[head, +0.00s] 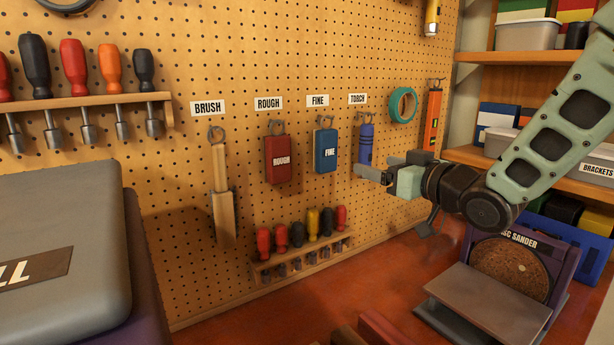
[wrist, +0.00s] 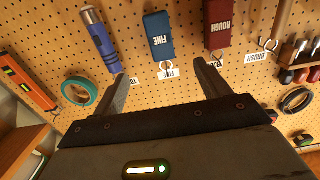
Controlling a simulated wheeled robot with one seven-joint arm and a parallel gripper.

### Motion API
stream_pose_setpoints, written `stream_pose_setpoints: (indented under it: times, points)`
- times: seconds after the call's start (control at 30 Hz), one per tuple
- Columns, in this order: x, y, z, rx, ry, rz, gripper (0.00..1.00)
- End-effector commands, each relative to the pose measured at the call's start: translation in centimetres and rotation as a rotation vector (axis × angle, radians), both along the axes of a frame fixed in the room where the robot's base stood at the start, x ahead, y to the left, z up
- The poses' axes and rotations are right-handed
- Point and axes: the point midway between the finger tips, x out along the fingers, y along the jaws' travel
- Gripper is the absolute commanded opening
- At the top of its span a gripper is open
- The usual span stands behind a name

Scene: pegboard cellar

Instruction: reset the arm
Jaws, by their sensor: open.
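My gripper (head: 373,174) is in front of the pegboard (head: 215,70), by the lower end of the blue torch (head: 366,148) in the head view. In the wrist view my gripper (wrist: 161,71) has its two fingers spread, with nothing between them. The torch (wrist: 101,42) hangs beside the left finger there. I cannot tell whether they touch. The blue FINE block (wrist: 159,38) shows beyond the gap, and the red ROUGH block (wrist: 217,24) is by the right finger. My arm reaches in from the right.
A brush (head: 221,190), teal tape roll (head: 403,105) and orange level (head: 432,118) hang on the board. A rack of small screwdrivers (head: 303,258) is below. A disc sander (head: 508,272) stands on the red bench below my arm; a grey case (head: 65,220) is at left.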

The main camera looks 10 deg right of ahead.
Motion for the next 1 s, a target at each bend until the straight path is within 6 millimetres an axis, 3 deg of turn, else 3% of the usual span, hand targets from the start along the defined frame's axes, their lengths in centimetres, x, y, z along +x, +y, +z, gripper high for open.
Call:
stream_pose_setpoints:
  times: [0.13,0.2,0.37,0.47,0.6,0.8,0.9,1.0]
  points:
    - [-0.4,1.6,-1.4,-0.035,0.08,-0.006,0.75]
    - [-1.1,3.1,-3.0,-0.074,0.168,-0.01,0.75]
    - [-5.2,7.2,-7.8,-0.205,0.442,-0.001,0.75]
    - [-9.3,9.3,-10.6,-0.3,0.625,0.026,0.75]
    - [-16.6,11.6,-13.8,-0.451,0.882,0.092,0.75]
    - [-26.6,12.4,-15.7,-0.645,1.172,0.198,0.75]
    - [-29.7,12.3,-15.8,-0.706,1.257,0.233,0.75]
    - [-31.2,12.2,-15.8,-0.739,1.3,0.252,0.75]
